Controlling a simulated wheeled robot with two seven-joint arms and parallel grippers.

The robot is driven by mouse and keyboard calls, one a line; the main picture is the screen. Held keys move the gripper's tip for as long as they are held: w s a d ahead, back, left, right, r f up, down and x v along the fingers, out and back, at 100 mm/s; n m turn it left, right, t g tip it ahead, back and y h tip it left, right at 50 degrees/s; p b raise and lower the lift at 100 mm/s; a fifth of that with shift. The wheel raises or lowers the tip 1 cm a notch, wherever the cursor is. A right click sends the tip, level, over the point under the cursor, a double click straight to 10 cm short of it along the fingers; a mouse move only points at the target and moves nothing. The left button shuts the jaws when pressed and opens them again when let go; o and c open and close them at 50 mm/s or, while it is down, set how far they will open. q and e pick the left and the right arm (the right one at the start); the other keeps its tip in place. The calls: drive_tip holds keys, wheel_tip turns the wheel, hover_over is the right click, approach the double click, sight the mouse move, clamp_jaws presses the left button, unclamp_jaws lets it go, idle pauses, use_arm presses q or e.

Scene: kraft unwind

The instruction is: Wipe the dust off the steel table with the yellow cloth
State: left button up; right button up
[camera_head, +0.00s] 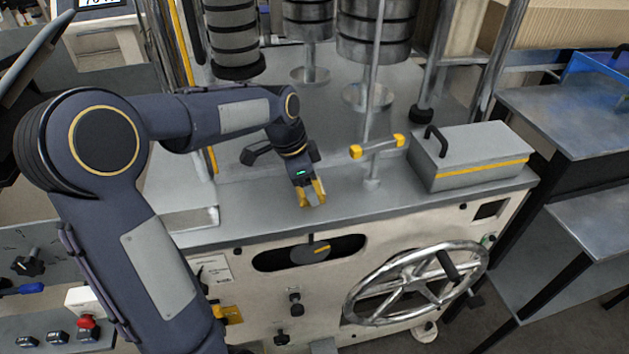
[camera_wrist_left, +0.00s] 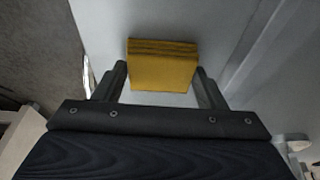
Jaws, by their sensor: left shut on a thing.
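My left gripper (camera_head: 309,196) is shut on the folded yellow cloth (camera_head: 318,190) near the front edge of the steel table (camera_head: 250,212). In the left wrist view the cloth (camera_wrist_left: 163,66) sits between the two fingers (camera_wrist_left: 162,88), with the pale table surface behind it. I cannot tell for certain whether the cloth touches the table. I cannot make out dust on the steel top. My right gripper is not in view.
A grey toolbox (camera_head: 470,155) with a yellow stripe stands at the table's right end. A yellow-ended bar (camera_head: 377,147) on a post stands right of my gripper. Stacked dark cylinders (camera_head: 375,35) hang at the back. A handwheel (camera_head: 415,285) projects below the front edge.

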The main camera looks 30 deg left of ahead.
sight(268, 201)
use_arm(q)
drive_tip(key=shift+s+a, duration=1.1)
drive_tip(key=shift+a, duration=0.25)
drive_tip(key=shift+s+a+f+b, duration=0.1)
drive_tip(key=shift+s+a+b, duration=0.3)
drive_tip(key=shift+s+a, duration=1.15)
drive_tip(key=shift+a, duration=0.2)
drive_tip(key=shift+s+a, duration=0.55)
drive_tip(key=shift+a, duration=0.2)
drive_tip(key=shift+r+p, duration=2.3)
drive_tip(key=shift+r, duration=0.85)
drive_tip(key=shift+r, duration=0.1)
wheel_tip(268, 201, up, 3)
drive_tip(key=shift+f+p, duration=0.1)
drive_tip(key=shift+p, duration=1.05)
